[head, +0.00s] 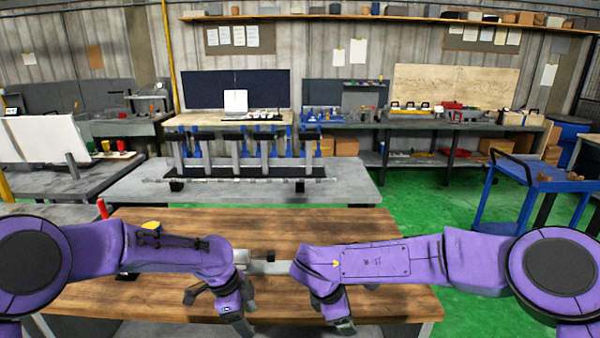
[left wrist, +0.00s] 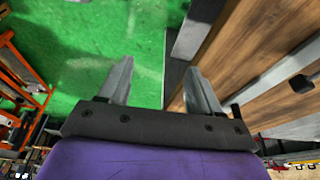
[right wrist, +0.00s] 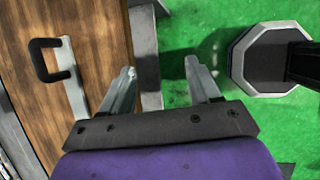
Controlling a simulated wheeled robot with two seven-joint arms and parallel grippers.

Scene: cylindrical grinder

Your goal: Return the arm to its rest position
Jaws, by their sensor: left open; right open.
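My left arm (head: 150,248) and my right arm (head: 400,260) are both purple and bent inward over the wooden table (head: 180,218). My left gripper (head: 215,312) hangs near the table's front, left of centre. In the left wrist view its jaws (left wrist: 158,85) are apart and empty, over green floor beside the table edge. My right gripper (head: 355,308) hangs right of centre. In the right wrist view its jaws (right wrist: 165,85) are apart and empty near the table edge. A grey metal piece (head: 275,266) on the table is partly hidden by my arms.
A grey table (head: 350,182) with a long rack stands behind. A blue cart (head: 530,190) is at the right. Green floor (head: 430,225) is clear between them.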

